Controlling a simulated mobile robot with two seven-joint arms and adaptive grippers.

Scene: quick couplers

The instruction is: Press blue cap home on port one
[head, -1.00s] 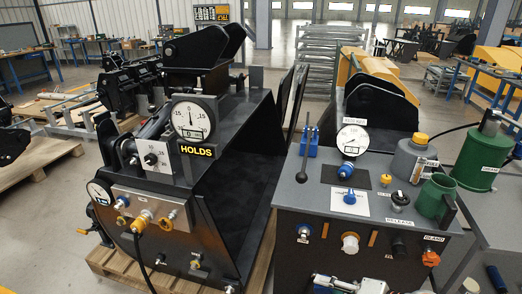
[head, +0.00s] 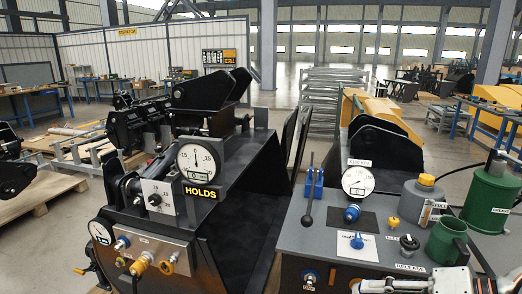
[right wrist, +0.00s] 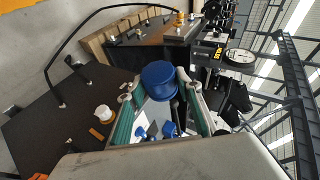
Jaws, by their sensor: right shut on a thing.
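A blue round cap (right wrist: 158,76) sits between the fingertips of my right gripper (right wrist: 155,90) in the right wrist view, and the gripper is shut on it. In the head view only pale parts of my right gripper (head: 412,286) show at the bottom edge; its fingertips and the cap cannot be made out there. The metal port panel (head: 150,250) is on the front of the dark machine at the left, with a blue-ringed fitting (head: 122,243) and yellow fittings (head: 140,266). The cap is apart from this panel. My left gripper is not in view.
The grey console (head: 318,238) at the right carries a lever (head: 309,200), a gauge (head: 357,181), a blue knob on a white plate (head: 357,241) and a green mug (head: 446,240). A dark hose hangs below the panel. A gap separates console and machine.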

